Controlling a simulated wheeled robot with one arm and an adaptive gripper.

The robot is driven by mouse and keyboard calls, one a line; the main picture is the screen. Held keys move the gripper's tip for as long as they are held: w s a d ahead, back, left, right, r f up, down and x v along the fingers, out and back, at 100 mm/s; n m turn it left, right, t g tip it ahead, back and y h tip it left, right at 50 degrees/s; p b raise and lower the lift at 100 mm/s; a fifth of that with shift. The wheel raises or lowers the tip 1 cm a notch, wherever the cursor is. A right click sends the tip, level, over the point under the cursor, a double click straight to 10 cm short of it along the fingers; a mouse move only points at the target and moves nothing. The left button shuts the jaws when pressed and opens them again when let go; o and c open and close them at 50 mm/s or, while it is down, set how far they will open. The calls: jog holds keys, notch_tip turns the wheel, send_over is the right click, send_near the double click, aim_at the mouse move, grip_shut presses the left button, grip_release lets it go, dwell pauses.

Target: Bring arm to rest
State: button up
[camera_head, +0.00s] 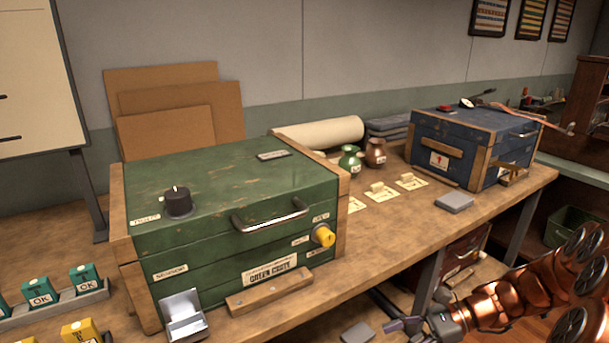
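My copper-coloured arm (510,298) reaches in from the lower right corner. My gripper (414,309) is at its left end, low in front of the bench's front edge. Its dark grey fingers look spread apart, with nothing seen between them. It is to the right of the green crate (215,205) and in front of and below the blue crate (465,135). It appears clear of both crates.
Green OK blocks (85,278) are at the left.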

jog(key=s+a+r+n+g+h+p, duration=0.2)
jog(key=s+a+r+n+h+p, duration=0.25)
jog(key=r, duration=0.45)
jog(key=s+d+r+n+t+h+p, duration=0.1)
jog(key=s+d+r+n+h+p, duration=0.2)
jog(key=s+r+n+h+p, duration=0.6)
jog(key=shift+s+r+n+p, duration=1.55)
jog(key=shift+s+r+p, duration=1.35)
jog(key=shift+s+r, duration=2.05)
jog(key=shift+s+d+f, duration=0.1)
